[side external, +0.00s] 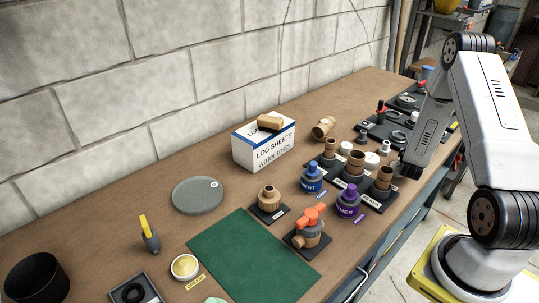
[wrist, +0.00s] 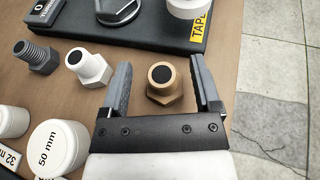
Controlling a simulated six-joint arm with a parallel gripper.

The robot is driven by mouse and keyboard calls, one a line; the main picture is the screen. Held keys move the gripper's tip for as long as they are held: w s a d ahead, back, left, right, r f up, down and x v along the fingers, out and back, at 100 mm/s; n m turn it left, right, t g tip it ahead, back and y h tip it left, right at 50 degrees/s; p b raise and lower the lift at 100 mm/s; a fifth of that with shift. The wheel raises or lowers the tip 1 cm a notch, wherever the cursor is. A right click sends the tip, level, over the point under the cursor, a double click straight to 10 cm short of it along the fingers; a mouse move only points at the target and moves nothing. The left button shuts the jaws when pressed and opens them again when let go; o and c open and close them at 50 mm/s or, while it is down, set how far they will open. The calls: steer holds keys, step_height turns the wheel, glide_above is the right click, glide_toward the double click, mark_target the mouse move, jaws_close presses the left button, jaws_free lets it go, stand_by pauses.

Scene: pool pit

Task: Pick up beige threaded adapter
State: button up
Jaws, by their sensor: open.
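The beige threaded adapter (wrist: 166,91) shows in the wrist view, with a hexagonal body and a dark round opening. It is on the brown bench top. My gripper (wrist: 160,66) is open, with one finger to the left of the adapter and the other close to its right side. I see a gap on the left; I cannot tell whether the right finger touches it. In the side view my arm comes down at the bench's right edge, and the adapter does not show there.
In the wrist view, a white threaded fitting (wrist: 88,68) and a grey one (wrist: 36,57) stand to the left. A black tray (wrist: 150,30) lies beyond. The bench edge drops off on the right. In the side view, a log-sheet box (side external: 262,150) and green mat (side external: 240,258) lie farther left.

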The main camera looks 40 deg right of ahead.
steer(key=shift+s+a+f+y, duration=0.3)
steer(key=shift+a+f, duration=0.1)
steer(key=shift+f, duration=0.3)
jaws_close()
steer(key=shift+r, duration=0.2)
steer(key=shift+w+d+r, duration=0.1)
steer(key=shift+r, duration=2.45)
steer(key=shift+w+d+r, duration=0.1)
steer(key=shift+r, duration=2.4)
